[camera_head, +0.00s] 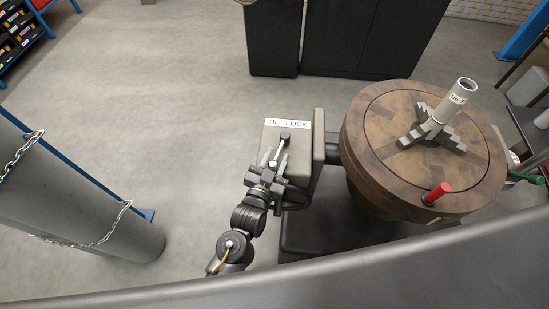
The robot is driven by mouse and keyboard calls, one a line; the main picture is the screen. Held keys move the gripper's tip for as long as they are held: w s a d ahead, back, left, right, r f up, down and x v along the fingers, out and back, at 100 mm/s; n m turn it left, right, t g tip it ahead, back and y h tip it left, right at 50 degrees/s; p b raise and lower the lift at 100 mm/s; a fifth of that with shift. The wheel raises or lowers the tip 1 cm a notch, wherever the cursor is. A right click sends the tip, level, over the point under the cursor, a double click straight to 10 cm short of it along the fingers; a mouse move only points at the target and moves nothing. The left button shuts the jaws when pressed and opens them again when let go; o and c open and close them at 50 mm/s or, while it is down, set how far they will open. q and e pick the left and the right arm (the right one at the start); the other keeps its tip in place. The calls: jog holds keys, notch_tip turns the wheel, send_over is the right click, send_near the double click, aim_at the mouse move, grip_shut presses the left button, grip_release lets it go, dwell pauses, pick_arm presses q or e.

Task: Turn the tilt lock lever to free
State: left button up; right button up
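The tilt lock lever (279,149) is a thin metal bar on the top face of a grey box (304,149) with a white "TILT LOCK" label (288,124). It runs from a dark round pivot near the label down and slightly left to a small light end. My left gripper (274,160) reaches up from below, its two fingers spread apart on either side of the lever's lower end. I see no clear contact between the fingers and the lever. My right gripper is not in view.
A round brown table (375,140) with a clamp holding a grey tube (458,101) and a red handle (438,193) stands right of the box. A large grey cylinder (75,215) with chains is at left. Dark cabinets (350,38) stand behind. Floor left of the box is clear.

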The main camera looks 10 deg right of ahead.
pick_arm(q)
jog(key=b+v, duration=0.2)
jog(key=v, duration=0.8)
jog(key=shift+s+a+b, duration=0.2)
jog(key=shift+s+b, duration=0.15)
jog(key=shift+c, duration=0.4)
